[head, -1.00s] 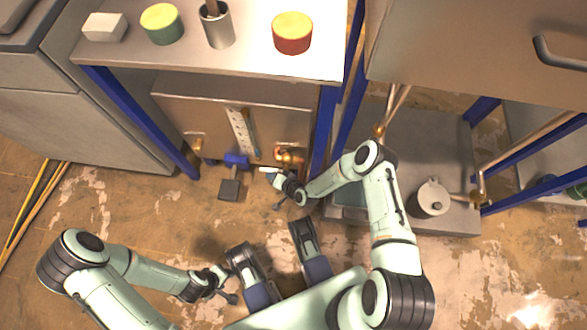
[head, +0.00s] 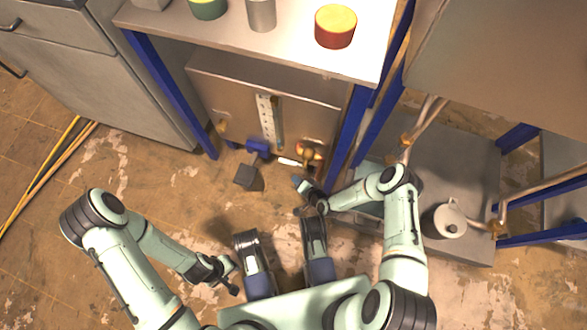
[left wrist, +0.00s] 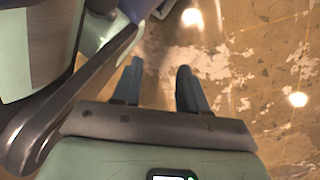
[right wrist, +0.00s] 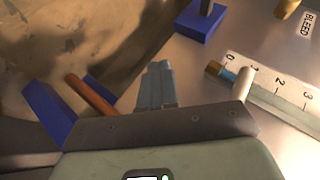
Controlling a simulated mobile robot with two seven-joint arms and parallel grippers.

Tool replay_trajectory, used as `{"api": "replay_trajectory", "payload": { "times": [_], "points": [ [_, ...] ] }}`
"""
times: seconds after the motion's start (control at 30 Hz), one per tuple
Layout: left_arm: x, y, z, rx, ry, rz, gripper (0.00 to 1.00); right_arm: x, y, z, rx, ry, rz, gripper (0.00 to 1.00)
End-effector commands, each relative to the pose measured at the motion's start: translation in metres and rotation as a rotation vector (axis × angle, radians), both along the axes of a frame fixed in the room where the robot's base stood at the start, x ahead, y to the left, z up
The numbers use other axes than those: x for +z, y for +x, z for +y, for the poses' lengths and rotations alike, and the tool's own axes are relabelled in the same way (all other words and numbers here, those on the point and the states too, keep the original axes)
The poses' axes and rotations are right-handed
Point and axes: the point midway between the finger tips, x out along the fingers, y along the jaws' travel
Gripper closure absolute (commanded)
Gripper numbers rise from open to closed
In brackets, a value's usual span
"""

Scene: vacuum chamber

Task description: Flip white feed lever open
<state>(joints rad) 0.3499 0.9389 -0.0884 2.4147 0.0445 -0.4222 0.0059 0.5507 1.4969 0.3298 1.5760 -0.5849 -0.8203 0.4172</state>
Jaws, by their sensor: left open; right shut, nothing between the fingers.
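The white feed lever (head: 288,161) is a short white handle beside a brass valve (head: 308,152) low on the metal panel; it lies roughly sideways, pointing left. In the right wrist view a white rod (right wrist: 243,84), apparently this lever, stands just right of my fingers, in front of the scale. My right gripper (head: 298,181) is shut and empty, a little below the lever and apart from it; its closed fingers (right wrist: 157,68) also show in the right wrist view. My left gripper (head: 233,277) is open and empty over the floor; its fingers (left wrist: 160,66) are spread.
A numbered scale (head: 266,120) is on the panel (head: 225,95). A blue valve handle (head: 257,147) and dark block (head: 246,178) are left of the lever. Blue frame legs (head: 349,142) flank the panel. Tins stand on the tabletop above.

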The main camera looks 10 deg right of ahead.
Motion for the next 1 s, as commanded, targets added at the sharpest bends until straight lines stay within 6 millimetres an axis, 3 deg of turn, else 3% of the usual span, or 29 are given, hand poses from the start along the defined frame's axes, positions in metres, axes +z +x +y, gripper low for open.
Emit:
{"api": "replay_trajectory", "payload": {
  "times": [0.1, 0.33, 1.0],
  "points": [
    [0.006, 0.009, 0.0, -0.002, 0.005, -0.031, 0.57, -0.007, -0.025, -0.011, 0.002, 0.003, 0.006, 1.0],
    [0.01, 0.019, -0.002, -0.006, 0.005, -0.064, 0.57, -0.017, -0.05, -0.025, 0.004, 0.004, 0.003, 1.0],
    [0.011, 0.021, -0.002, -0.006, 0.006, -0.07, 0.57, -0.019, -0.055, -0.027, 0.005, 0.004, 0.004, 1.0]
  ]
}}
